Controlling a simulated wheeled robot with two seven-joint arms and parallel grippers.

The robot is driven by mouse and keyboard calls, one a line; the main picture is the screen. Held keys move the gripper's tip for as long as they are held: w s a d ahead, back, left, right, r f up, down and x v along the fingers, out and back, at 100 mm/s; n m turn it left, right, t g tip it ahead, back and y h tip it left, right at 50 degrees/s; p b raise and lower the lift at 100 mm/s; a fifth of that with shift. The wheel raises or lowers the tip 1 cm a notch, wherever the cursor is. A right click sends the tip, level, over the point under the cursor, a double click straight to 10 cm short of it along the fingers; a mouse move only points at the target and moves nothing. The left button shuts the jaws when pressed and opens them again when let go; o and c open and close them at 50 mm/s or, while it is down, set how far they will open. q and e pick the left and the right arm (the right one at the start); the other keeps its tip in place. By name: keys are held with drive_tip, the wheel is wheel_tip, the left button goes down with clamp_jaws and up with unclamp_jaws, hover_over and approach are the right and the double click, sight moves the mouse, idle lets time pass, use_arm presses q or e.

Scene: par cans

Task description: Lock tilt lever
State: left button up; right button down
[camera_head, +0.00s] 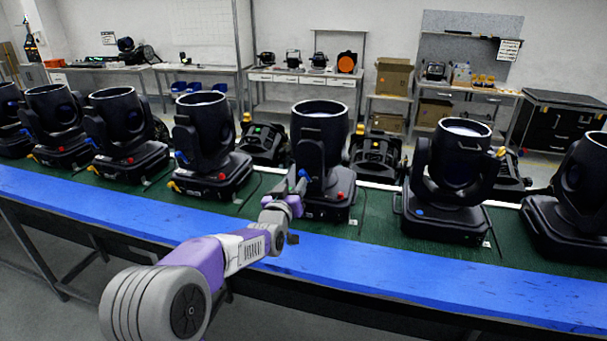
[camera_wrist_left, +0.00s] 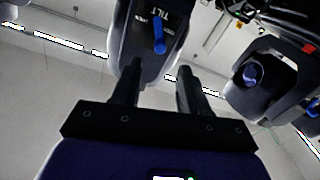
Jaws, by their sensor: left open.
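A black moving-head par can (camera_head: 320,130) stands upright on the green conveyor in the middle of the head view. Its blue tilt lever (camera_head: 303,174) shows small on the yoke side facing me. In the left wrist view the blue tilt lever (camera_wrist_left: 159,35) sticks out from a dark arm plate (camera_wrist_left: 136,52) marked TILT. My left gripper (camera_wrist_left: 158,80) is open and empty, its two dark fingers pointing toward the plate below the lever, with the lever beyond the fingertips. In the head view my left gripper (camera_head: 297,190) is close to the fixture, its fingers mostly hidden. My right gripper is not in view.
Similar black fixtures stand on both sides, including one at the right (camera_head: 455,180) and one at the left (camera_head: 207,145). A blue rail (camera_head: 400,270) runs along the conveyor's front edge. Red and blue knobs sit on the bases. Workbenches and boxes stand behind.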

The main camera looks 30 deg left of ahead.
sight(301, 175)
use_arm(q)
drive_tip(key=x, duration=0.4)
drive_tip(key=shift+w+f, duration=0.15)
drive_tip(key=shift+f, duration=0.15)
drive_tip(key=shift+x, duration=1.05)
drive_tip(key=shift+c, duration=0.2)
clamp_jaws()
